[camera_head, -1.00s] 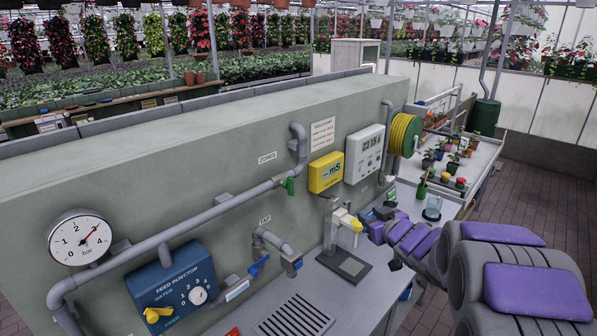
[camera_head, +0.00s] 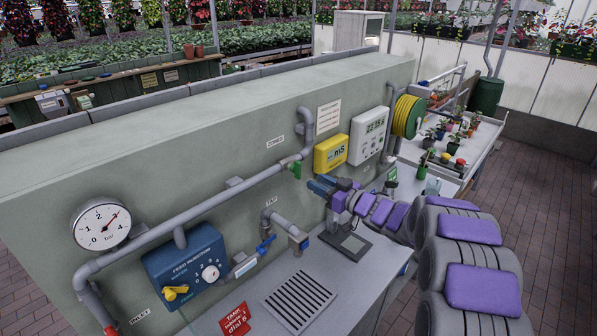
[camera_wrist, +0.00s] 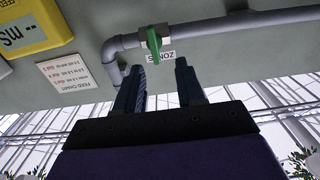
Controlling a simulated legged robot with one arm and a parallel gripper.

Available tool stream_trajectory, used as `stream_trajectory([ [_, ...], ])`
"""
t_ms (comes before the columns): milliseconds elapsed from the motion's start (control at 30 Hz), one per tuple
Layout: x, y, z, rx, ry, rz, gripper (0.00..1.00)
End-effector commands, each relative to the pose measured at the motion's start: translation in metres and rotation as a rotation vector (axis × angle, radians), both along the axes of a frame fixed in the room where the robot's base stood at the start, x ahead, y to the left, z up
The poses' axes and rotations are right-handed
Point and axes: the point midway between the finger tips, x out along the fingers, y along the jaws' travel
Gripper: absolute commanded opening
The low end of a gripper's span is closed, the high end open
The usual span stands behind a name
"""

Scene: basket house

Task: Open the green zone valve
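The green zone valve handle (camera_head: 296,170) sits on the grey pipe along the wall, just left of the pipe's upward bend. It stands crosswise to the pipe in the wrist view (camera_wrist: 154,43). A label reading "ZONES" is on the wall close by (camera_wrist: 160,56). My gripper (camera_head: 317,187) is just right of and below the handle in the head view. In the wrist view its two dark blue fingers (camera_wrist: 159,66) are apart and empty. The green handle shows beyond the fingertips, roughly between them, and I see no contact.
A blue feed injector box (camera_head: 184,266) and a pressure gauge (camera_head: 101,224) are at the left. A blue-handled tap (camera_head: 266,245) is below the pipe. The yellow meter (camera_head: 330,153) and white controller (camera_head: 369,136) hang right of the bend. The bench with a drain grille (camera_head: 300,301) lies below.

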Motion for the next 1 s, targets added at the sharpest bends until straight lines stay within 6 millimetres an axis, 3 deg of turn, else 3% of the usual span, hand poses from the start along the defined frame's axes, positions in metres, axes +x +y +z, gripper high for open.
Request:
stream_trajectory([
  [300,0.038,0.039,0.001,0.008,-0.003,-0.001,0.38],
  [600,0.056,0.072,-0.001,0.0,-0.001,-0.001,0.38],
  [967,0.058,0.068,0.001,0.004,-0.001,-0.003,0.4],
  [1000,0.058,0.067,0.001,0.006,-0.001,-0.003,0.36],
])
